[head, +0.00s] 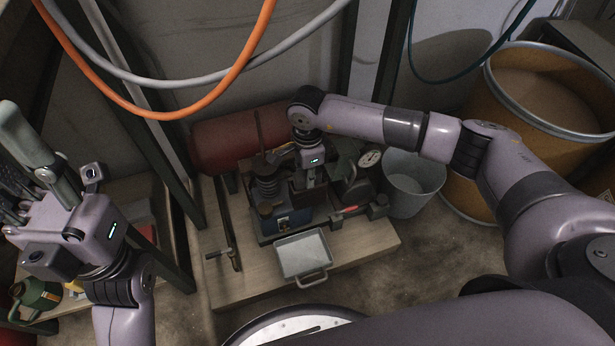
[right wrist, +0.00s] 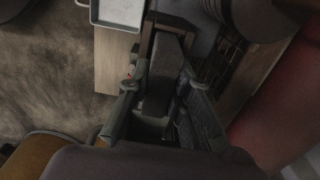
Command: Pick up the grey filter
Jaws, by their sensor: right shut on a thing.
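My right gripper (head: 311,168) reaches down over the machine on the low wooden platform. In the right wrist view its two fingers (right wrist: 160,95) are on either side of a long dark grey block, which I take to be the grey filter (right wrist: 160,75). The lower part of the block is hidden in shadow. My left gripper (head: 28,165) is raised at the left edge, far from the machine. A grey-green rounded cylinder shows at it; whether its fingers are open or shut is unclear.
The machine (head: 292,222) has a blue front. A grey tray (head: 304,254) with a handle is in front of it. A grey bucket (head: 409,190) and a yellow drum (head: 466,180) stand to the right. A red cylinder (head: 215,146) lies behind. Orange and grey hoses hang above.

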